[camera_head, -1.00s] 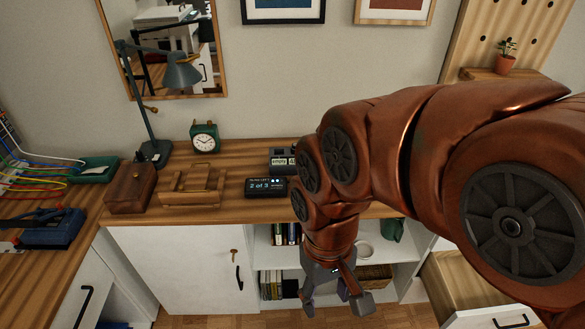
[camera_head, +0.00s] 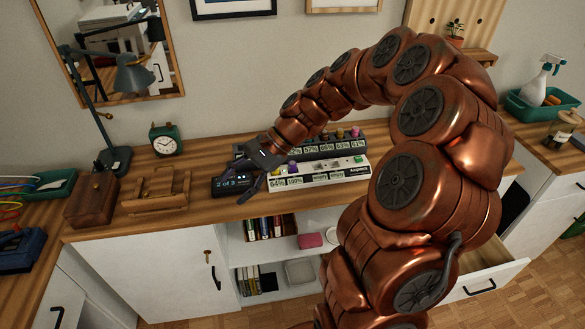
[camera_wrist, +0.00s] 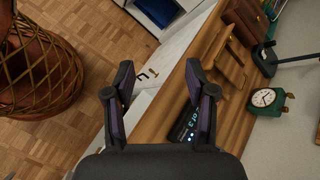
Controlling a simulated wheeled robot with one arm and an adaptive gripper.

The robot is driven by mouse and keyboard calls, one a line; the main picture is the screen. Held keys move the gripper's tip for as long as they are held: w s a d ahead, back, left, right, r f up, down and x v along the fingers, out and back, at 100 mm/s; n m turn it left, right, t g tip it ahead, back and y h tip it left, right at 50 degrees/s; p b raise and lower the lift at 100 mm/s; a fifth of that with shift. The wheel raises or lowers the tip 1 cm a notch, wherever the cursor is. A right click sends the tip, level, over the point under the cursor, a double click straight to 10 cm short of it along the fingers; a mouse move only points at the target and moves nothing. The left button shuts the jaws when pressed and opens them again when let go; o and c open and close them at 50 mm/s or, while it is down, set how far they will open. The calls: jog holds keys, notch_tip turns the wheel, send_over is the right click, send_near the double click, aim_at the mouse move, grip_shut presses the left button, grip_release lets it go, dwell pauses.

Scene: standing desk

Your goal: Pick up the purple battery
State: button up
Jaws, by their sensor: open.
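A small purple piece (camera_head: 292,167), likely the purple battery, stands at the left end of the white front charger (camera_head: 318,175), just right of my gripper (camera_head: 246,180). My gripper is over the desk, close to the charger's left end and above the black display (camera_head: 231,184). In the wrist view my gripper (camera_wrist: 160,80) has its two fingers spread with nothing between them. The purple battery does not show in the wrist view. A green battery (camera_head: 358,158) is at the charger's right end.
A rear charger (camera_head: 312,148) holds several coloured batteries, partly behind my arm. A wooden holder (camera_head: 158,195), a brown box (camera_head: 92,198), a green clock (camera_head: 166,141) and a lamp (camera_head: 134,78) stand to the left. The wrist view also shows the clock (camera_wrist: 266,98).

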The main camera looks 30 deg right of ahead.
jog(key=w+d+f+m+t+y, duration=0.1)
jog(key=w+d+f+m+t, duration=0.2)
jog(key=d, duration=0.4)
jog(key=w+d+f+m+t, duration=0.1)
jog(key=w+d+m, duration=0.3)
jog(key=d+m, duration=0.15)
jog(key=m+t+h, duration=0.2)
jog(key=m+t, duration=0.2)
jog(key=m, duration=0.2)
send_near(295, 163)
jog(key=x, duration=0.3)
jog(key=shift+a+f, duration=0.1)
jog(key=shift+f, duration=0.05)
jog(key=shift+m+t, duration=0.25)
jog(key=shift+t, duration=0.05)
jog(key=shift+p+x, duration=1.25)
jog(key=shift+x, duration=2.5)
grip_shut()
